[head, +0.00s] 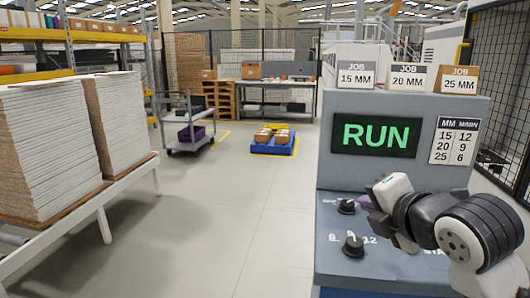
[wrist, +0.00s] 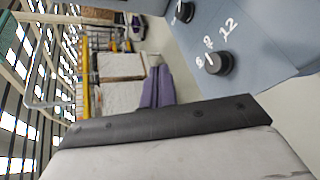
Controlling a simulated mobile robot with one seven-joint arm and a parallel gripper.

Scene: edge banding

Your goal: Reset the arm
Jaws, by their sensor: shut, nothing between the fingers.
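My arm reaches in from the right in the head view, over the blue-grey control panel (head: 335,258). My gripper (head: 366,203) has purple fingers, partly hidden behind its pale body, close to the upper black knob (head: 346,206); I cannot tell whether they touch. In the wrist view the purple fingers (wrist: 157,72) are closed together with nothing between them, apart from the panel. The lower black knob (head: 353,246) also shows in the wrist view (wrist: 218,63), with 6, 9 and 12 around it. Its white mark seems to lie near 9. The display (head: 377,137) reads RUN in green.
Job cards for 15, 20 and 25 MM stand on the machine, above a speed chart (head: 455,141). Stacked boards (head: 42,150) lie on a rack at left. A grey cart (head: 187,130) and a blue pallet with boxes (head: 273,147) stand farther back. The middle floor is clear.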

